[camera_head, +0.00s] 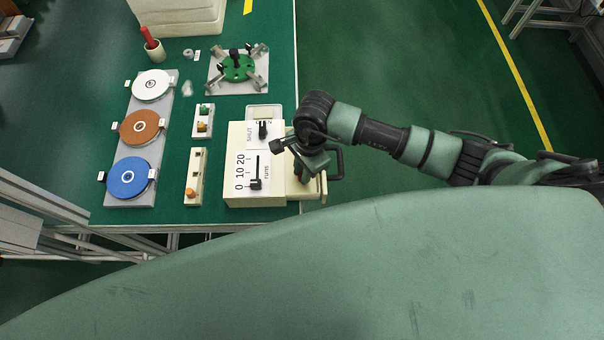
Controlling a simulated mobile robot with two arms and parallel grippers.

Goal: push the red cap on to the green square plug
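A small green piece (204,107), which may be the green square plug, stands at the far end of a small cream block (209,129); a yellow piece is beside it. I cannot make out a red cap. An orange round piece (191,193) sits at the near end of a longer cream block (197,160). My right gripper (300,163) is over the right side of the cream box (239,190), pointing down, well to the right of both blocks. Its fingers are largely hidden, so its opening does not show. My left gripper is out of view.
The cream box has a slider (256,184) and a black knob (263,130). White, brown and blue discs lie on a grey strip (146,191) at left. A green fixture (238,68) and a cup with a red handle (149,36) stand farther back.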

